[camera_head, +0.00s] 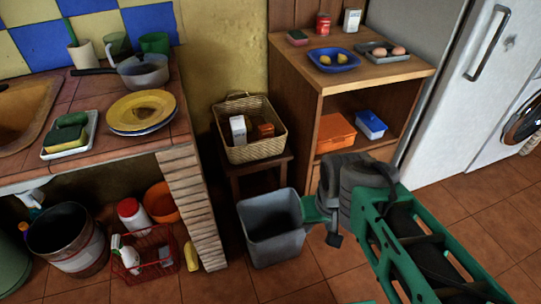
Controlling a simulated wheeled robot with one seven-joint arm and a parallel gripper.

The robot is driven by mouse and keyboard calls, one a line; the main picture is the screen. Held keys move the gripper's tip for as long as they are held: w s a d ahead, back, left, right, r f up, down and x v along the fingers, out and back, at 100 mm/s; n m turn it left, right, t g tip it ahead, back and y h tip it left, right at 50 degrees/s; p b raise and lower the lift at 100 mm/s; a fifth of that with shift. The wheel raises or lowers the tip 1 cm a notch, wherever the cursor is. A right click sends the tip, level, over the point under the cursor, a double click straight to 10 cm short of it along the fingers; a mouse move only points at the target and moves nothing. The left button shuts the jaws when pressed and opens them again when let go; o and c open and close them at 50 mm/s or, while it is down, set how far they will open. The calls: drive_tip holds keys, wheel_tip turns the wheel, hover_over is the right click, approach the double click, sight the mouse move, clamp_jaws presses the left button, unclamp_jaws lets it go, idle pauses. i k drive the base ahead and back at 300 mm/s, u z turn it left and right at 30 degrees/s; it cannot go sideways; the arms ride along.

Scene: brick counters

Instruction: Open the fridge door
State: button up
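The white fridge (450,105) stands at the upper right, with its grey side next to the wooden shelf unit. Its door looks shut, and its top is outside the picture. A metal bar handle (489,43) runs upright and slanted on the door. My gripper (322,212) is at the end of my green arm, low in the middle of the picture, in front of the shelf unit and beside a grey bin. It is well to the left of and apart from the handle. I cannot make out its fingers clearly or whether they are open.
The grey bin (272,228) stands on the tiled floor. The wooden shelf unit (322,80) carries a blue plate (334,61) and an egg tray (388,53). A washing machine (518,125) is right of the fridge. The floor before the fridge (480,200) looks clear.

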sight(497, 46)
drive_tip(key=z, duration=1)
drive_tip(key=k, duration=1)
drive_tip(key=z, duration=0.4)
drive_tip(key=i, duration=0.75)
drive_tip(key=u, duration=0.45)
drive_tip(key=i, duration=0.75)
drive_tip(key=u, duration=0.8)
